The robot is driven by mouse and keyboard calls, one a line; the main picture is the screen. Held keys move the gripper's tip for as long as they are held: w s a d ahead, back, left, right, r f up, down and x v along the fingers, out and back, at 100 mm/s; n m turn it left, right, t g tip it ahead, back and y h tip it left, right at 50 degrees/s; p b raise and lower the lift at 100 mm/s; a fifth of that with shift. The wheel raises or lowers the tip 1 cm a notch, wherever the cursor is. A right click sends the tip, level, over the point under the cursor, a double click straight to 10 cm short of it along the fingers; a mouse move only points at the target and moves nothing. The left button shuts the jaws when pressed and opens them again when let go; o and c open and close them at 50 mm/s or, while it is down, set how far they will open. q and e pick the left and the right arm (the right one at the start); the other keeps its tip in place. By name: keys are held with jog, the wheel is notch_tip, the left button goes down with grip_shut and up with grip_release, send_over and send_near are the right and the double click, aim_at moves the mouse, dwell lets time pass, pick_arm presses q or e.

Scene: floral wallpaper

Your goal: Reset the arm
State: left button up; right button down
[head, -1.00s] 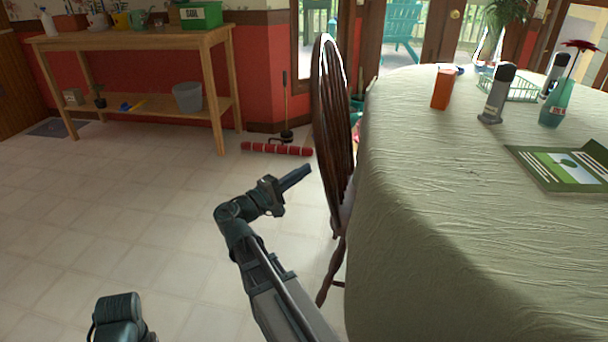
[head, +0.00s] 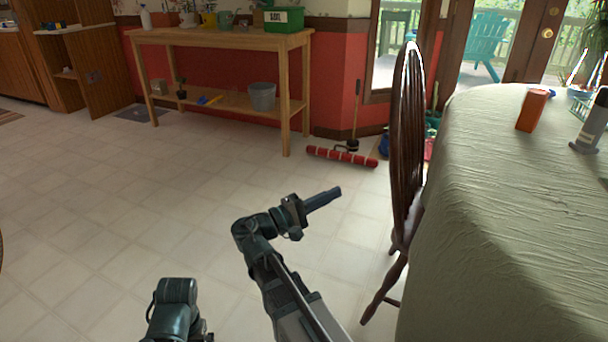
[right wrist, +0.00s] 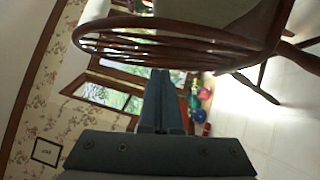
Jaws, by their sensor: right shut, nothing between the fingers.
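My right gripper (head: 324,199) is shut and empty in the head view. It is held out over the tiled floor, to the left of the wooden chair (head: 408,150) and apart from it. In the right wrist view the shut fingers (right wrist: 161,100) point away from the camera, with the chair back (right wrist: 180,38) across the top. At the bottom of the head view, a dark part of my left arm (head: 176,305) shows. My left gripper's fingers cannot be made out.
A table with a pale green cloth (head: 490,230) fills the right side. A wooden workbench (head: 215,40) stands at the back against the red wall. A red and white roll (head: 341,156) lies on the floor. The floor (head: 120,200) on the left is clear.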

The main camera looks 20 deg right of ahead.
jog(key=s+a+f+n+y+p, duration=0.1)
jog(key=s+a+f+y+p, duration=0.15)
jog(key=a+f+y, duration=0.3)
jog(key=s+a+f+y+p, duration=0.2)
jog(key=a+f+y+p, duration=0.25)
jog(key=a+f, duration=0.25)
jog(key=s+a+f+g+y+p, duration=0.15)
jog(key=s+a+y, duration=0.25)
jog(key=a, duration=0.4)
jog(key=s+a+y+p, duration=0.3)
jog(key=a+y, duration=0.2)
jog(key=a, duration=0.4)
notch_tip(320, 180, up, 36)
jog(key=p, duration=3.6)
jog(key=shift+d+r, duration=0.25)
jog(key=shift+d, duration=0.1)
